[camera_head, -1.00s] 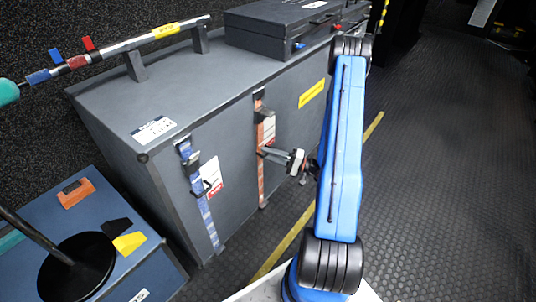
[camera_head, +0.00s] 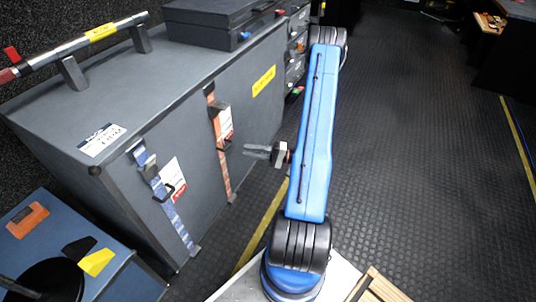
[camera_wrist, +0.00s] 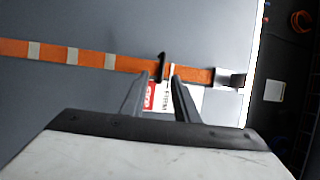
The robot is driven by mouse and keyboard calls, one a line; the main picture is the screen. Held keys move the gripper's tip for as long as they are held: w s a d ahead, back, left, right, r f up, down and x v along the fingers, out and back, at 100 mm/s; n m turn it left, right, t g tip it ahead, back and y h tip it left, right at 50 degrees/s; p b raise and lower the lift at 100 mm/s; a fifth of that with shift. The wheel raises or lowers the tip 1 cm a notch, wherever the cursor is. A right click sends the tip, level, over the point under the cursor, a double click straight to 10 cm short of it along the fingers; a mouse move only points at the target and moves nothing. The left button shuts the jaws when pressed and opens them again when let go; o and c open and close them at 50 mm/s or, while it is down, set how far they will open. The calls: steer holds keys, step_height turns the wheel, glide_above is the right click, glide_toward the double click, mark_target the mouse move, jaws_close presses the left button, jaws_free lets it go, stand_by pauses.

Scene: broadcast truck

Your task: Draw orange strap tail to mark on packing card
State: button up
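The orange strap (camera_head: 217,125) with pale bands runs down the front of a grey case. It crosses the wrist view sideways (camera_wrist: 95,60), with a metal buckle (camera_wrist: 229,78) at its right end. A black loop (camera_wrist: 161,66) stands on the strap. A white and red packing card (camera_head: 226,121) lies beside the strap; it shows partly behind my fingers in the wrist view (camera_wrist: 166,100). My gripper (camera_head: 247,151) is off to the right of the strap, apart from the case. In the wrist view its fingers (camera_wrist: 160,74) are parted with nothing between them.
A blue strap (camera_head: 165,192) with its own card (camera_head: 173,176) is on the same grey case (camera_head: 140,200) to the left. A black case (camera_head: 205,22) sits on top. A blue box (camera_head: 120,285) stands at lower left. Ribbed floor (camera_head: 410,150) is open at right.

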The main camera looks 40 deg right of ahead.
steer(key=v, duration=0.7)
steer(key=shift+s+d, duration=0.25)
steer(key=shift+s, duration=0.05)
steer(key=shift+f, duration=0.1)
